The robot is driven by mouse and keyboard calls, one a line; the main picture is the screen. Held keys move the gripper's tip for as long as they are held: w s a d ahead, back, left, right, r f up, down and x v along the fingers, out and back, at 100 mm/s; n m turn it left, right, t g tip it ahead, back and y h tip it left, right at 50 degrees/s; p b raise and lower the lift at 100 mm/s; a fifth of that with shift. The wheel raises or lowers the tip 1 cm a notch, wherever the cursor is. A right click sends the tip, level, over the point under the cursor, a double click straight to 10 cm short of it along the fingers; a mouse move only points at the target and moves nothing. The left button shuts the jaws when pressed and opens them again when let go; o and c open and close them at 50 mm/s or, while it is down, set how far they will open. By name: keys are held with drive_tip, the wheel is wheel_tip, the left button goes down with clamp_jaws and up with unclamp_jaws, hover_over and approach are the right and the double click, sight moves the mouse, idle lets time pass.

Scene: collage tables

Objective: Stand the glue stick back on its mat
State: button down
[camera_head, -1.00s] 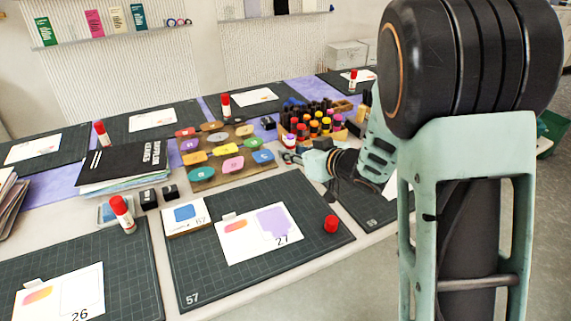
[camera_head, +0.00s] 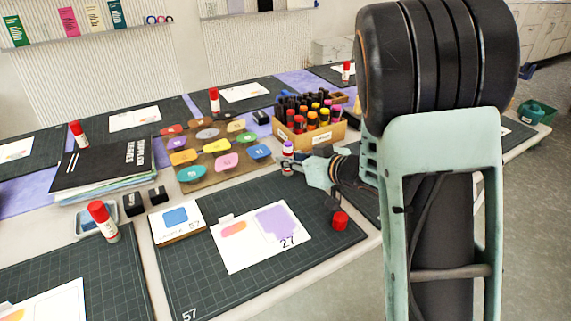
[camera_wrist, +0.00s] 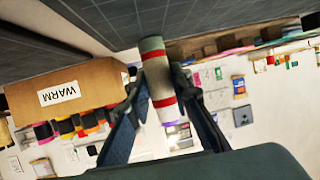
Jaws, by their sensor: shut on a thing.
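My gripper (camera_head: 290,166) is shut on a glue stick (camera_head: 288,148), a white tube with red bands and a purple end. In the head view the stick looks upright, purple end up, over the area behind mat 57 (camera_head: 270,286); its lower part is partly hidden by the fingers. In the wrist view my gripper (camera_wrist: 157,86) clasps the tube (camera_wrist: 160,80) around its middle. Whether its base touches anything I cannot tell. A red cap (camera_head: 340,221) sits at the right side of mat 57, beside a card marked 27 (camera_head: 255,236).
A cardboard box marked WARM (camera_head: 325,136), full of bottles, stands just behind my gripper. A board of coloured pads (camera_head: 210,160) lies left. Another red-capped glue stick (camera_head: 103,221) stands at left.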

drive_tip(key=shift+d, duration=0.1)
drive_tip(key=shift+s+f+b, duration=0.15)
drive_tip(key=shift+f+b, duration=0.15)
drive_tip(key=shift+f, duration=0.4)
drive_tip(key=c, duration=1.7)
unclamp_jaws()
drive_tip(key=shift+f, duration=0.1)
drive_tip(key=shift+c, duration=0.2)
drive_tip(key=shift+r, duration=0.35)
drive_tip(key=p+v, duration=0.1)
drive_tip(key=v, duration=0.4)
drive_tip(key=r+p+v, duration=0.1)
drive_tip(key=p+v, duration=0.1)
drive_tip(key=v, duration=0.4)
drive_tip(key=shift+p, duration=0.3)
drive_tip(key=shift+s+d+r, duration=0.1)
drive_tip(key=shift+s+d, duration=0.1)
drive_tip(key=shift+d, duration=0.15)
